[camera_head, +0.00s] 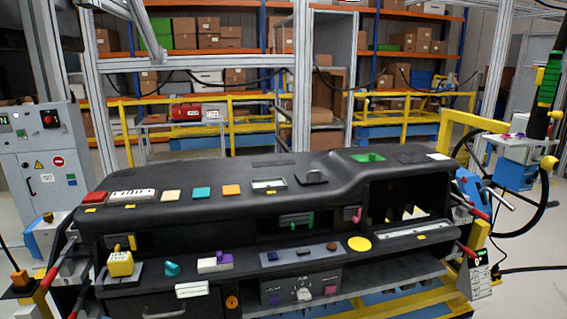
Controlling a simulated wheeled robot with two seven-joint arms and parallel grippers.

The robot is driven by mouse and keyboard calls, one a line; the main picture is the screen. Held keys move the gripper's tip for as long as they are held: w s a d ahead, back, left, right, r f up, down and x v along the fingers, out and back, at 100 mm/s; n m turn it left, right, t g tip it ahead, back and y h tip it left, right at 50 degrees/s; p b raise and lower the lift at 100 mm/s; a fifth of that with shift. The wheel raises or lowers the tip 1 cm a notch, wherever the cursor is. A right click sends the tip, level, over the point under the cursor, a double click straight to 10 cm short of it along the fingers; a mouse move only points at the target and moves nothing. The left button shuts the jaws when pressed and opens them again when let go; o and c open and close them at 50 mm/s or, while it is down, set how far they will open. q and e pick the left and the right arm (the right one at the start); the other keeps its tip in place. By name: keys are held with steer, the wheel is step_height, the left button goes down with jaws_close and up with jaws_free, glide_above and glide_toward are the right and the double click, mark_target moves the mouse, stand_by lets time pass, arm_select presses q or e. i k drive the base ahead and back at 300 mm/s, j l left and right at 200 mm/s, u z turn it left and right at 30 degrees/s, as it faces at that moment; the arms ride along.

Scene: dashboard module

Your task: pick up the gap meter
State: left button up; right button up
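I cannot tell for certain which thing is the gap meter. A small yellow block-shaped device (120,263) with a knob on top stands on a grey plate at the front left of the black dashboard (230,215). A white and purple piece (215,262) and a teal piece (172,269) lie to its right on the same lower ledge. Neither of my grippers shows in the head view.
Coloured pads and a white ruler-like strip (130,195) lie along the dashboard's top. Red-handled clamps (477,212) stick out at its ends. A grey control cabinet (45,165) stands left, a steering wheel (545,205) right. Yellow rails and shelves are behind.

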mark_target(122, 265)
steer(key=u, duration=1)
steer(key=i+j, duration=0.1)
steer(key=j, duration=0.15)
